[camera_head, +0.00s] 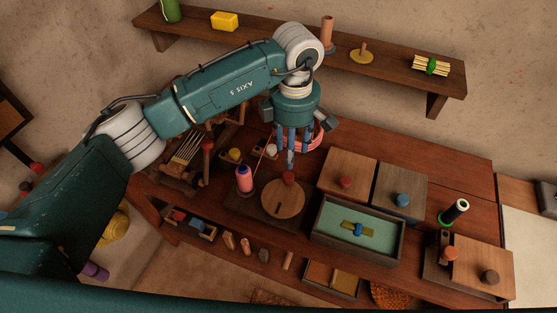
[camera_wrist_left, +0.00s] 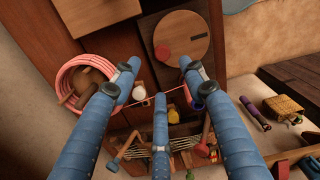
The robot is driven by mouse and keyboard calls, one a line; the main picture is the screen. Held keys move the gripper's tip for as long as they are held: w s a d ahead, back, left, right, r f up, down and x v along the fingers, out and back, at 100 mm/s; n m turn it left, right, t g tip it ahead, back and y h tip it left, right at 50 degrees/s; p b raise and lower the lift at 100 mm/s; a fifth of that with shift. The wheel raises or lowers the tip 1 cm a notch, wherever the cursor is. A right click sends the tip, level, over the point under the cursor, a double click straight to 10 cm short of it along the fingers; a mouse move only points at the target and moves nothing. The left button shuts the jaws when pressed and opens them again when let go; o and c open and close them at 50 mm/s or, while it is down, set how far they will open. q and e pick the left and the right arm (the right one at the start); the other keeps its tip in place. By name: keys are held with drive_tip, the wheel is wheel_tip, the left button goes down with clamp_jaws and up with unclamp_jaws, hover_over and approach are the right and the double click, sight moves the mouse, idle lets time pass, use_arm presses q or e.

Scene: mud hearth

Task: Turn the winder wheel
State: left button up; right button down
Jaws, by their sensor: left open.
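The winder wheel (camera_head: 284,199) is a flat round wooden disc with a red knob (camera_head: 289,177) near its far edge. It lies on a dark wooden base on the bench. In the left wrist view the wheel (camera_wrist_left: 192,38) is at the top, with its red knob (camera_wrist_left: 162,51) at the lower left of the disc. My left gripper (camera_head: 290,158) is above the bench near the knob, on its far side; whether it touches the knob is unclear. Its blue fingers (camera_wrist_left: 160,84) are spread open, with nothing between them that I can see held.
A pink spool (camera_head: 244,179) stands left of the wheel. A green-lined tray (camera_head: 314,226) is to its right, with lidded boxes (camera_head: 346,177) behind. A pink coil (camera_wrist_left: 66,83) lies close beside a finger. A shelf (camera_head: 390,68) runs along the wall.

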sight(288, 176)
use_arm(q)
drive_tip(key=f, duration=0.1)
drive_tip(key=f+p, duration=0.1)
drive_tip(key=f, duration=0.1)
drive_tip(key=shift+s+a+f+p, duration=0.25)
drive_tip(key=shift+s+f+p, duration=0.05)
drive_tip(key=shift+s, duration=0.05)
wheel_tip(288, 176, down, 6)
drive_tip(key=shift+w+d+r+p, duration=0.15)
drive_tip(key=shift+r+p, duration=0.05)
drive_tip(key=shift+p, duration=0.65)
drive_tip(key=shift+f, duration=0.6)
use_arm(e)
drive_tip(key=r, duration=0.1)
drive_tip(key=s+r, duration=0.1)
drive_tip(key=a+r, duration=0.1)
drive_tip(key=shift+s+r, duration=0.15)
drive_tip(key=shift+r, duration=0.15)
use_arm(q)
clamp_jaws()
use_arm(e)
drive_tip(key=shift+s+a, duration=0.15)
drive_tip(key=shift+s, duration=0.25)
